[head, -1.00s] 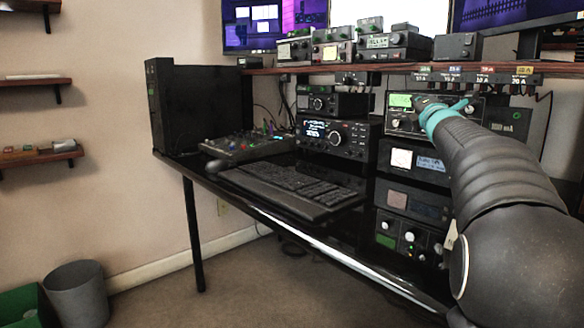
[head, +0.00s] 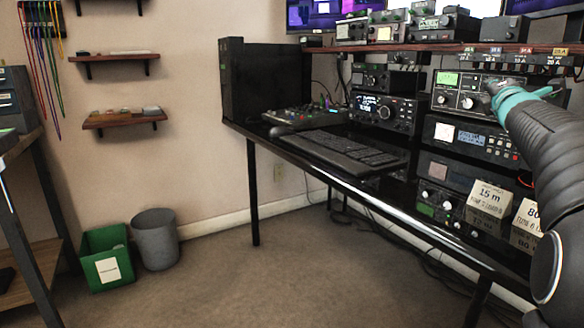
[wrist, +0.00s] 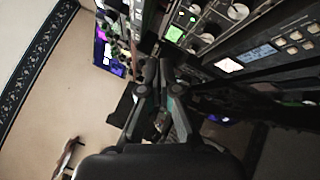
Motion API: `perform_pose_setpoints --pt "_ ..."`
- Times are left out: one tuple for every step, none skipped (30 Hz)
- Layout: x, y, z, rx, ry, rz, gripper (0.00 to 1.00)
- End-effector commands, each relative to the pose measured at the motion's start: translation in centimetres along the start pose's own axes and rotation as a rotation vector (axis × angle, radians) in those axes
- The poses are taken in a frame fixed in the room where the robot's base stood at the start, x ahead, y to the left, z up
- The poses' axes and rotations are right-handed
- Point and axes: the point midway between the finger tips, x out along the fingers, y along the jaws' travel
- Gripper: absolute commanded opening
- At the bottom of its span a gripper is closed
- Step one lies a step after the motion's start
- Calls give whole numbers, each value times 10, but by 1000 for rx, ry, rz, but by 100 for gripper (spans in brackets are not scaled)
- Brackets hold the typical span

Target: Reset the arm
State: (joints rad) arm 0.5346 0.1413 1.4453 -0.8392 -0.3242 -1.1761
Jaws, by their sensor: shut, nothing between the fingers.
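My arm reaches in from the right edge of the head view, with a teal band near its end. My gripper (head: 493,86) is in front of the upper tuner unit (head: 466,92), which has a green display and round knobs. In the wrist view my gripper (wrist: 152,68) has its dark fingers together with nothing between them. Knobs and a lit display of a radio unit (wrist: 205,22) show beyond the fingers, apart from them as far as I can tell. The exact gap to the tuner face is unclear.
The black desk (head: 350,185) holds a keyboard (head: 345,150), a mixer, a black tower (head: 262,80) and stacked radios. Cards reading 15 m (head: 488,200) and 80 stand at the right. A wooden shelf (head: 400,47) runs above. Open floor lies left, with a green bin (head: 106,258) and grey bin (head: 156,238).

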Motion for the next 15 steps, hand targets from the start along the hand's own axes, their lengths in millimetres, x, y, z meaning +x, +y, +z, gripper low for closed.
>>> perform_pose_setpoints --pt "-5 4 -3 30 -2 -11 0" --pt "-7 4 -5 49 -3 -21 0" --pt "-11 6 -8 77 -6 -32 0" --pt "-14 6 -10 100 -8 -43 0" --pt "-17 6 -12 122 -10 -54 0" --pt "-22 7 -15 155 -13 -69 0" --pt "-26 7 -18 181 -14 -81 0" --pt "-30 8 -21 210 -17 -95 0" --pt "-36 8 -25 247 -20 -113 0" --pt "-41 8 -29 280 -23 -129 0" --pt "-47 8 -33 310 -26 -145 0" --pt "-55 8 -38 357 -30 -169 0" --pt "-62 8 -43 395 -34 -188 0" --pt "-69 7 -48 434 -37 -211 0" --pt "-80 5 -55 491 -44 -243 0"
